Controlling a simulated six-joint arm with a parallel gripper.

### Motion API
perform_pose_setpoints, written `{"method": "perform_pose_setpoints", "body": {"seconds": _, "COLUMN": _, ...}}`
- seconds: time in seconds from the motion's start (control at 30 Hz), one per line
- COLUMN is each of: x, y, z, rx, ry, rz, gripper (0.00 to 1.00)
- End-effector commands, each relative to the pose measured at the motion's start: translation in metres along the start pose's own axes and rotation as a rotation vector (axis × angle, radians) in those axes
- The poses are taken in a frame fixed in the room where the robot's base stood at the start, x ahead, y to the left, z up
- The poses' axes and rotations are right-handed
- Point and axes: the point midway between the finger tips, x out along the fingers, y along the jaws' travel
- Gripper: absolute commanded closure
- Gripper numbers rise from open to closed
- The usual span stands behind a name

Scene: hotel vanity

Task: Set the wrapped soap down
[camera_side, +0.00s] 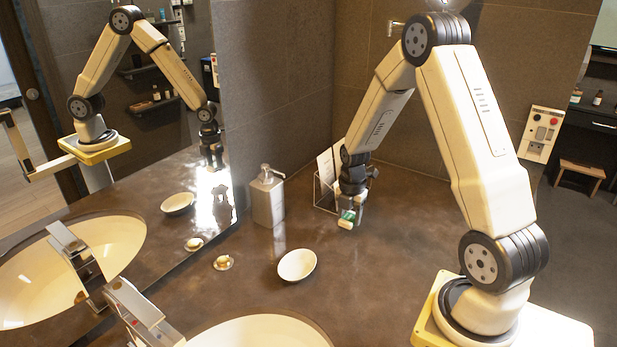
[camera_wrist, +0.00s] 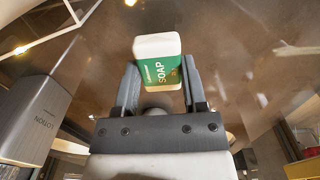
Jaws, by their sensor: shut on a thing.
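The wrapped soap (camera_wrist: 160,68) is a white block with a green band reading "SOAP". My gripper (camera_wrist: 159,88) is shut on it, one finger on each side, in the wrist view. In the side view the soap (camera_side: 347,219) shows small at the tip of my gripper (camera_side: 350,212), just in front of the clear card holder. I cannot tell whether the soap touches the counter (camera_side: 350,275). An empty white oval dish (camera_side: 297,265) sits on the counter, to the left of and nearer than the gripper.
A grey lotion dispenser (camera_side: 267,197) stands left of my gripper. The clear holder with a card (camera_side: 325,182) is close behind it. A small round item (camera_side: 222,262), a basin (camera_side: 265,332) and a tap (camera_side: 140,312) lie left. The counter right of the dish is clear.

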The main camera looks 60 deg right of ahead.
Motion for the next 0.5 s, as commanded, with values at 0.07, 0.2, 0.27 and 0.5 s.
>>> {"method": "perform_pose_setpoints", "body": {"seconds": 0.07, "x": 0.004, "y": 0.003, "z": 0.001, "rx": 0.000, "ry": 0.001, "rz": -0.001, "gripper": 1.00}}
{"method": "perform_pose_setpoints", "body": {"seconds": 0.2, "x": 0.018, "y": 0.003, "z": 0.001, "rx": 0.000, "ry": 0.001, "rz": -0.002, "gripper": 1.00}}
{"method": "perform_pose_setpoints", "body": {"seconds": 0.27, "x": 0.025, "y": 0.003, "z": 0.001, "rx": 0.000, "ry": 0.001, "rz": -0.002, "gripper": 1.00}}
{"method": "perform_pose_setpoints", "body": {"seconds": 0.5, "x": 0.035, "y": 0.003, "z": 0.002, "rx": 0.000, "ry": 0.000, "rz": 0.000, "gripper": 1.00}}
